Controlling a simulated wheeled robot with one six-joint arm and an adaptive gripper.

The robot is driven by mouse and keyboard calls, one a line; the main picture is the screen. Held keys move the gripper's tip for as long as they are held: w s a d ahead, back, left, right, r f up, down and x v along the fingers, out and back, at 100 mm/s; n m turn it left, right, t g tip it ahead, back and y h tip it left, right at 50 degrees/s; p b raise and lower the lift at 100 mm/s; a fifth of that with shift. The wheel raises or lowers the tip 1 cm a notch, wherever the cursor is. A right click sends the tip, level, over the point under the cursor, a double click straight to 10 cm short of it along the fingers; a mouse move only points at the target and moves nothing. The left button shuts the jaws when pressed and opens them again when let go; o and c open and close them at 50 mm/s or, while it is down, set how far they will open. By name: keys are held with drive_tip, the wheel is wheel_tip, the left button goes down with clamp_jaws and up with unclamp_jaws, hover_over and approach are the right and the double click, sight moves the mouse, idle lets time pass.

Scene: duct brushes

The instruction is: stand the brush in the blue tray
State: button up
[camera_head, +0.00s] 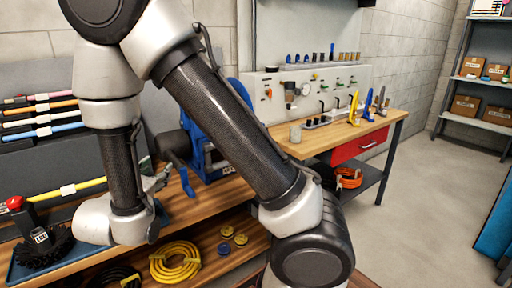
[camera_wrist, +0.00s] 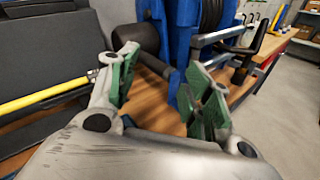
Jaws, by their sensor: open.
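A dark blue tray (camera_head: 18,270) is on the bench at the lower left of the head view. A black bristly brush head (camera_head: 42,256) with a white label plate shows at this tray; whether it rests fully inside is unclear. A yellow rod (camera_head: 66,190) runs along the bench behind it, and a yellow rod also shows in the wrist view (camera_wrist: 45,96). Whether it joins the brush cannot be told. My gripper (camera_head: 162,182) is partly hidden by my arm. In the wrist view my gripper (camera_wrist: 160,80) has its green-padded fingers spread, with nothing between them.
A blue reel machine (camera_head: 207,150) with a dark roller (camera_head: 172,147) stands close beyond my gripper. A red knob (camera_head: 15,203) tops a dark post by the tray. Coloured rods (camera_head: 45,118) hang behind. A yellow hose coil (camera_head: 174,262) lies on the lower shelf.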

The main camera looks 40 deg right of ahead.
drive_tip(key=s+d+r+m+g, duration=0.4)
drive_tip(key=s+d+m+g, duration=0.3)
drive_tip(key=d, duration=0.4)
drive_tip(key=s+d+r+m+g, duration=0.55)
drive_tip(key=d+m, duration=0.25)
drive_tip(key=d, duration=0.3)
drive_tip(key=s+a+r+m+t+y, duration=0.2)
drive_tip(key=s+m+t+y, duration=0.2)
drive_tip(key=s+m+y, duration=0.5)
drive_tip(key=s+y, duration=0.1)
drive_tip(key=s, duration=0.2)
drive_tip(key=shift+s+a+m+y, duration=0.25)
drive_tip(key=shift+a+m+y, duration=0.15)
